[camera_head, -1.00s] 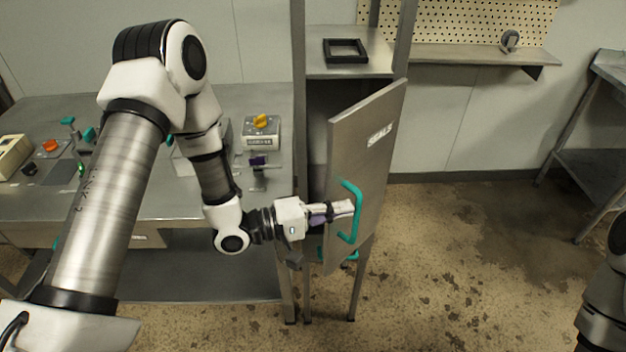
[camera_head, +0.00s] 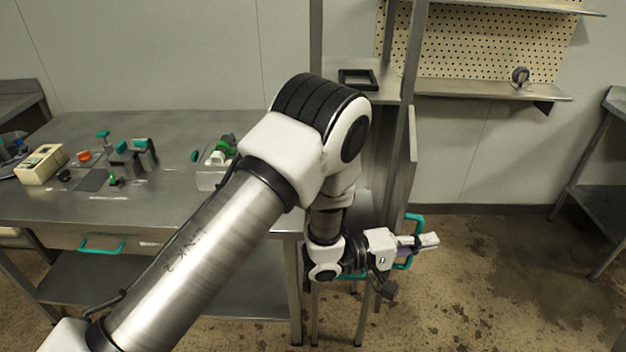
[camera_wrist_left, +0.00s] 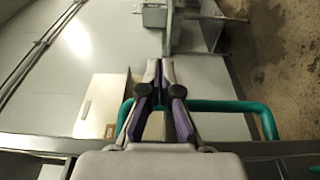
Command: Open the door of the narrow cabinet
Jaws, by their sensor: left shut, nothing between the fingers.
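The narrow cabinet (camera_head: 408,95) stands right of the bench. Its grey door (camera_head: 412,165) is swung wide open and seen nearly edge-on. The teal door handle (camera_head: 415,222) is on the door's far side and also crosses the left wrist view (camera_wrist_left: 225,106). My left gripper (camera_head: 434,241) is shut and empty. It lies at the handle, its fingers (camera_wrist_left: 160,68) crossing the handle bar in the left wrist view; I cannot tell whether they touch it. My arm hides much of the cabinet's inside. My right gripper is out of view.
A black square frame (camera_head: 357,79) lies on the cabinet's top shelf. The steel bench (camera_head: 150,205) at left holds several small devices and has a drawer with a teal handle (camera_head: 102,245). Floor right of the door is free. A steel table (camera_head: 600,190) stands far right.

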